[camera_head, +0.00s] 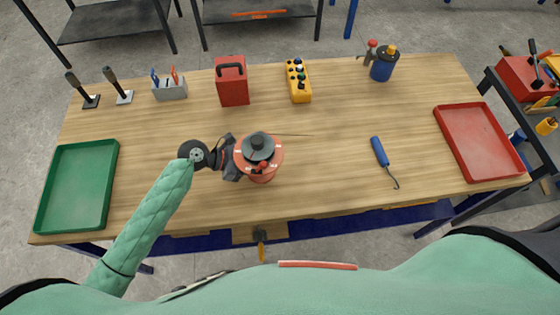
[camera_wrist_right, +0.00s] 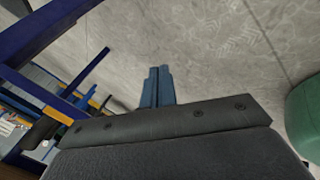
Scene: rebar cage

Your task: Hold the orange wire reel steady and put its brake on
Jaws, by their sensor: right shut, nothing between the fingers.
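The orange wire reel (camera_head: 268,174) stands upright on the wooden table, left of the middle, with a dark grey cap on top. A small red part, which may be the brake, shows at its front side. My left gripper (camera_head: 236,158) is at the reel's left side, its dark fingers up against or around the edge. The reel and gripper overlap in the view, so I cannot tell whether it grips. My right gripper (camera_wrist_right: 157,86) is shut and empty, over the concrete floor in the right wrist view. It is not seen in the head view.
A green tray (camera_head: 112,148) lies left, a red tray (camera_head: 440,112) right. A red box (camera_head: 232,90), yellow control box (camera_head: 299,82) and blue canister (camera_head: 382,70) stand behind. A blue-handled hook tool (camera_head: 380,151) lies right of the reel, with clear tabletop between.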

